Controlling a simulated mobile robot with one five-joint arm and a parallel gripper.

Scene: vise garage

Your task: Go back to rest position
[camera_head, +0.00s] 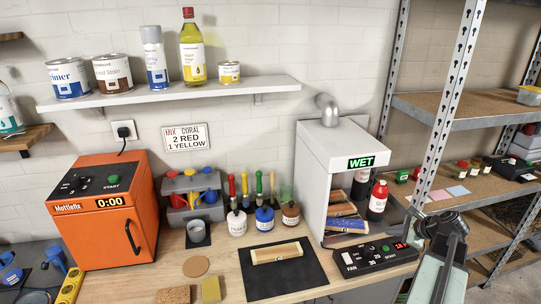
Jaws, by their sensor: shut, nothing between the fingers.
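My gripper (441,224) is at the right of the view, shut and empty. It stands in front of the metal shelving and just right of the fan control panel (375,259). It appears apart from the things on the bench, though the exact gap is hard to judge. My pale green arm link shows below it at the bottom right. A wooden piece (276,252) lies on the black mat (262,280) left of the gripper.
An orange Mottlefix machine (105,213) stands left. Metal shelving (452,105) rises behind the gripper.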

